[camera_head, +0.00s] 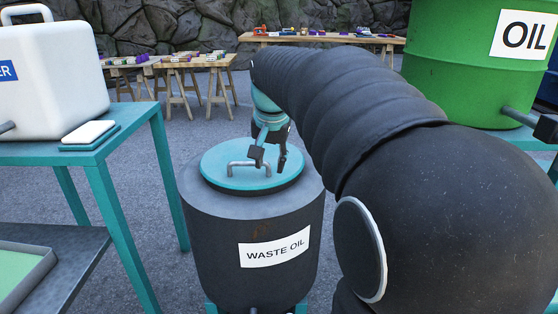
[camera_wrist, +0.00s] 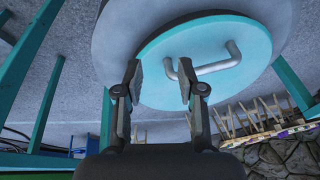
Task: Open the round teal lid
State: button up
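The round teal lid (camera_head: 226,176) lies flat on top of the dark waste oil drum (camera_head: 215,240), with a bent metal bar handle (camera_head: 243,165) standing up from it. My gripper (camera_head: 269,166) is over the right part of the lid, pointing down. In the wrist view my gripper (camera_wrist: 160,80) is open, with a clear gap between its two fingers. The lid (camera_wrist: 225,35) fills the upper part of that view. Its handle (camera_wrist: 215,65) is mostly right of the fingers, and its near end is close to the right fingertip. I cannot tell whether they touch.
A teal table (camera_head: 130,125) with a white container (camera_head: 50,80) stands on the left. A green oil barrel (camera_head: 465,60) is at the upper right. Wooden tables (camera_head: 195,65) with small items stand by the stone wall. Grey floor is open behind the drum.

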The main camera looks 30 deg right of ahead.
jog(key=shift+s+a+f+n, duration=0.1)
jog(key=shift+s+f+n, duration=0.2)
jog(key=shift+s, duration=0.2)
